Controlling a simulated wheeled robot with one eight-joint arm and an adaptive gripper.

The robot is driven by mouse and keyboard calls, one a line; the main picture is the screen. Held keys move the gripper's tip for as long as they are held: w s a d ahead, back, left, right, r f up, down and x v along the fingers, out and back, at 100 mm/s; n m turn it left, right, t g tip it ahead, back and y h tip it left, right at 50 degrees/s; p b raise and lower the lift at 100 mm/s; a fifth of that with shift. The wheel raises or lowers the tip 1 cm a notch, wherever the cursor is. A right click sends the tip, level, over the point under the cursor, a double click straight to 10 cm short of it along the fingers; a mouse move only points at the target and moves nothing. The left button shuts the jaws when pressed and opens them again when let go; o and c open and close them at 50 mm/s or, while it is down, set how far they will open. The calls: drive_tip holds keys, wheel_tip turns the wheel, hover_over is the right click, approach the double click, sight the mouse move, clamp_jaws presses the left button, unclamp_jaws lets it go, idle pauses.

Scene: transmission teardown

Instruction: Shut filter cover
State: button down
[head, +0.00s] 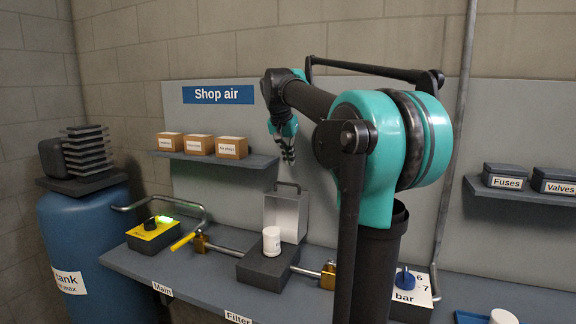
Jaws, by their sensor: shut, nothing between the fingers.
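The filter cover (287,213) is a light grey, box-shaped lid with a dark handle at its upper edge. It stands upright and open at the back of the dark filter base (263,268). A white filter cartridge (271,241) stands upright on the base, in front of the cover and uncovered. My gripper (290,159) is shut and empty. It points down above the cover and appears apart from it, in front of the back panel. How near it is in depth is hard to tell.
A pipe with brass fittings (328,274) runs along the bench (190,276) on both sides of the filter. A yellow box with a lit green light (154,234) and a yellow valve handle (182,242) stand left. A shelf with small boxes (230,147) hangs above. My arm hides the bench's middle right.

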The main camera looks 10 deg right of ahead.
hover_over(293, 192)
drive_tip(key=f, duration=0.8)
drive_tip(key=shift+s, duration=0.25)
drive_tip(key=shift+a, duration=0.1)
